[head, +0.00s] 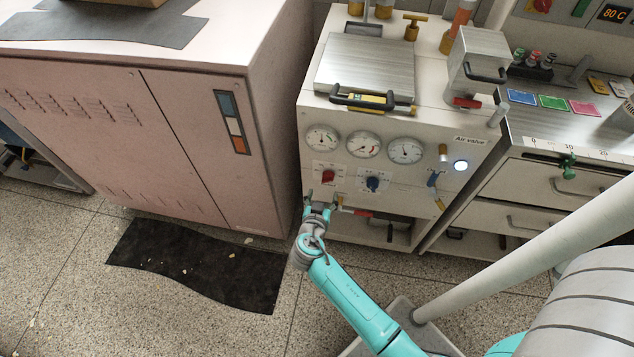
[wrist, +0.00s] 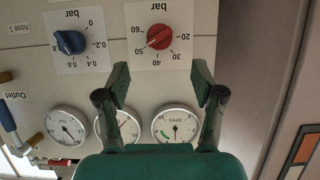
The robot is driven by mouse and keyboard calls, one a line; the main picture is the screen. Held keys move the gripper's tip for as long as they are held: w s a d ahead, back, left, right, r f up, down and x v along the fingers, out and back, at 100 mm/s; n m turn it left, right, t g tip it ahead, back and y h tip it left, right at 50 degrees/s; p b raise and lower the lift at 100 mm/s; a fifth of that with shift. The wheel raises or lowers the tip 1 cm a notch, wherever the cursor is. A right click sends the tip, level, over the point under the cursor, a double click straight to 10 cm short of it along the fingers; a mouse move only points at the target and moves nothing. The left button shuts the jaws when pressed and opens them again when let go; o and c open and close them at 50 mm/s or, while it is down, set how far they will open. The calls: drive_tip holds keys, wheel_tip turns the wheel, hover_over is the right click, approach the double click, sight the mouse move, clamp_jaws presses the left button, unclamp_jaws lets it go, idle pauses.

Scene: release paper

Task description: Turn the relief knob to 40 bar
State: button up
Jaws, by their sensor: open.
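A red knob (head: 328,176) sits on the machine's front panel (head: 460,195), on a white bar scale plate. The wrist view shows this red knob (wrist: 159,37) upside down, with marks from 20 to 60; its white pointer line leans towards 50. Which knob is named relief cannot be read. A blue knob (head: 373,184) with a 0 to 0.8 bar scale is beside it, also in the wrist view (wrist: 71,41). My gripper (head: 320,203) is open and empty just below the red knob. In the wrist view its fingertips (wrist: 160,80) stand apart, not touching the knob.
Three round gauges (head: 363,144) sit above the knobs. A red-handled lever (head: 357,212) is close to the right of my gripper. A pink cabinet (head: 180,130) stands to the left, with a dark mat (head: 200,262) on the floor. Drawers (head: 545,190) are to the right.

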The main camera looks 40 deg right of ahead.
sight(327, 181)
drive_tip(key=x, duration=1)
drive_tip(key=shift+d+f, duration=0.15)
drive_tip(key=c, duration=1.1)
